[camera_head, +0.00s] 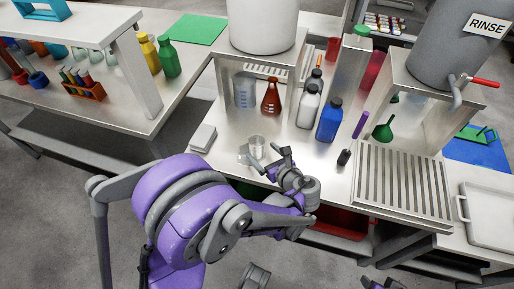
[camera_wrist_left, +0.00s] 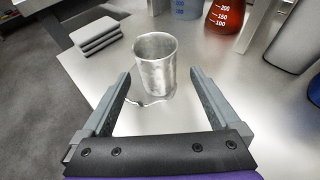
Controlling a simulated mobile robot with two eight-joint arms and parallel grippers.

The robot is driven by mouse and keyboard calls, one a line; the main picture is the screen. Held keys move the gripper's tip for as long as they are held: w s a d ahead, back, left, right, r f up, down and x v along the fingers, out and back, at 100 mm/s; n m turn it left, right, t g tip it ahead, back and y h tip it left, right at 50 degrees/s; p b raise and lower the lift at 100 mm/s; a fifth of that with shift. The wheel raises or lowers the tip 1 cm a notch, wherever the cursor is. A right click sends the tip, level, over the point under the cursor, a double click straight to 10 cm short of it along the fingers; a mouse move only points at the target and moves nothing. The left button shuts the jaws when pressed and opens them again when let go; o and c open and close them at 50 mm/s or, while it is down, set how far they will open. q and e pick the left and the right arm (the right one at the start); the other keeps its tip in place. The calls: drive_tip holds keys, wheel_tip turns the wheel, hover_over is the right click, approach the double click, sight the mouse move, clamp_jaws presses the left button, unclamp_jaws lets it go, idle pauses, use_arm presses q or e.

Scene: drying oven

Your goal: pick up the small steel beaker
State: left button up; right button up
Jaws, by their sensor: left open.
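The small steel beaker (camera_head: 257,146) stands upright on the steel table near its front edge. It also shows in the left wrist view (camera_wrist_left: 155,64), with its open rim towards the camera. My left gripper (camera_head: 265,162) is just in front of the beaker. In the left wrist view my left gripper (camera_wrist_left: 160,82) is open, with one finger to each side and the beaker between and slightly beyond the tips. Nothing is held. Part of my right gripper (camera_head: 382,285) seems to show at the bottom edge of the head view; its jaws are not clear.
A stack of grey pads (camera_head: 203,138) lies left of the beaker. A red flask (camera_head: 271,97), a white bottle (camera_head: 309,106) and a blue bottle (camera_head: 329,120) stand behind it. A slatted drain rack (camera_head: 402,187) is to the right. The table around the beaker is clear.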

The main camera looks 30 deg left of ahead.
sight(261, 152)
use_arm(q)
drive_tip(key=x, duration=0.4)
drive_tip(key=shift+s+a+f, duration=0.1)
drive_tip(key=shift+a+f, duration=0.05)
drive_tip(key=c, duration=1.5)
drive_tip(key=shift+o, duration=0.2)
